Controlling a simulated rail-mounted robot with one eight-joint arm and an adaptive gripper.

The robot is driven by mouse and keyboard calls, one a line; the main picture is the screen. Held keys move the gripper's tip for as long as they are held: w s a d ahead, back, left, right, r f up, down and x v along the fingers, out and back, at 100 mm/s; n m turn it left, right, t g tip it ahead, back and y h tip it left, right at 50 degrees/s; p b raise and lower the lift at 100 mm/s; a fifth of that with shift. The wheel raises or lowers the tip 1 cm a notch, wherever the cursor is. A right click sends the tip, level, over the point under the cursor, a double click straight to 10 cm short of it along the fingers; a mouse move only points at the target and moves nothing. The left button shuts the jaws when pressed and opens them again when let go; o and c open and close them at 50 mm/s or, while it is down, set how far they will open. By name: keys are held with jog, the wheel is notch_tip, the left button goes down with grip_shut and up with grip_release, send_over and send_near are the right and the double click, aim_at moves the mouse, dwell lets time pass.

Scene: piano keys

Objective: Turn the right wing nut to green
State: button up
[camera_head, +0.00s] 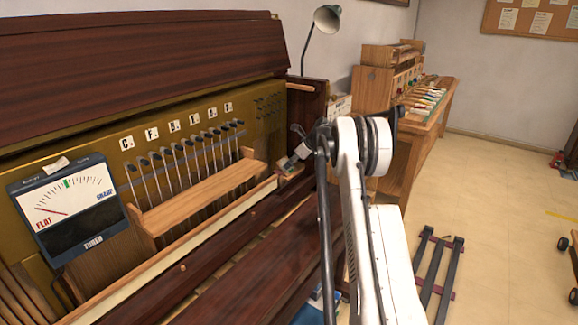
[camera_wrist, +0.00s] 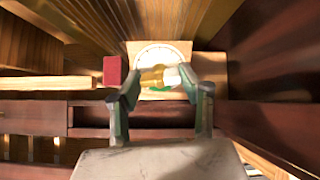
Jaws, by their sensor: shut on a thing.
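In the wrist view a brass wing nut (camera_wrist: 153,76) sits in front of a round white dial (camera_wrist: 160,50) on a wooden board. A green patch (camera_wrist: 160,88) shows at the dial's lower part, partly hidden by the nut and fingers. My gripper (camera_wrist: 160,78) is shut on the wing nut, one finger on each side. The wing's exact angle is blurred. In the head view my gripper (camera_head: 298,147) is at the right end of the open piano, and the nut cannot be made out there.
A tuner (camera_head: 70,207) stands at the left with its needle toward FLAT. A wooden rail (camera_head: 205,190) lies before the row of tuning rods. A red block (camera_wrist: 115,70) is left of the dial. Dark wooden walls lie close on the right in the wrist view.

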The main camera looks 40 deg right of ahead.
jog(key=m+b, duration=0.1)
jog(key=m, duration=0.2)
jog(key=shift+m, duration=0.4)
jog(key=m, duration=0.2)
jog(key=shift+m+b, duration=0.3)
jog(key=shift+m, duration=0.1)
jog(key=o, duration=1)
jog(key=shift+o, duration=0.2)
jog(key=p+v, duration=0.2)
jog(key=v, duration=0.9)
dwell(0.7)
jog(key=shift+c, duration=0.3)
